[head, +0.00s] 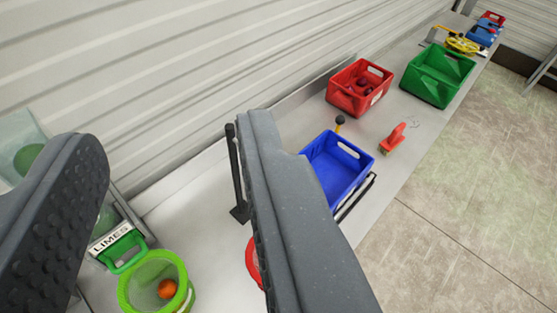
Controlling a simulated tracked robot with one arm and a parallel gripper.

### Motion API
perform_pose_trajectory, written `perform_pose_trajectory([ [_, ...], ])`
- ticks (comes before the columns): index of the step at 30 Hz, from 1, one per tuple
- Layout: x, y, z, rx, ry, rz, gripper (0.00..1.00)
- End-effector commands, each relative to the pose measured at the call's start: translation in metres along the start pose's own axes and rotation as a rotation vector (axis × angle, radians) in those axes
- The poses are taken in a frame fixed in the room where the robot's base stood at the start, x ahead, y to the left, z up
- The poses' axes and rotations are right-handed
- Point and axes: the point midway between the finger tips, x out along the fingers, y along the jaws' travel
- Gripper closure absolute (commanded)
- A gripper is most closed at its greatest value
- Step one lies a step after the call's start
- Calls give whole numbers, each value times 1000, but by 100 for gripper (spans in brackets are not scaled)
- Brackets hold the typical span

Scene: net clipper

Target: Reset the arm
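My gripper (176,160) fills the left and middle of the head view. Its two dark grey fingers stand wide apart. Nothing is held between them. Through the gap I see the bench below and the white wall behind it. The right finger hides part of the bench, part of a red round thing (252,262) and the left side of a blue bin (340,172).
A green net basket (131,290) holds an orange ball (167,289) beside a LIMES label (112,238). A black rod (236,175) stands near the right finger. Red (345,98) and green (437,75) bins and a red tool (394,138) stand farther along the bench. Floor is clear at right.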

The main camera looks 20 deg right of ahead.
Motion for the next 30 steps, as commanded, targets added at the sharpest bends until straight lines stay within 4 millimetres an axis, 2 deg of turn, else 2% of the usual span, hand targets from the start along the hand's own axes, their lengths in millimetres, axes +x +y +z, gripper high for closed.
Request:
perform_pose_trajectory([
  [8, 1, 0, 2, -2, -1, -1, 62],
  [11, 3, 0, 9, -3, -2, -1, 62],
  [17, 10, 0, 42, -3, -2, -2, 62],
  [27, 28, 0, 118, -3, -2, -2, 62],
  [30, 31, 0, 130, -3, -2, -2, 62],
])
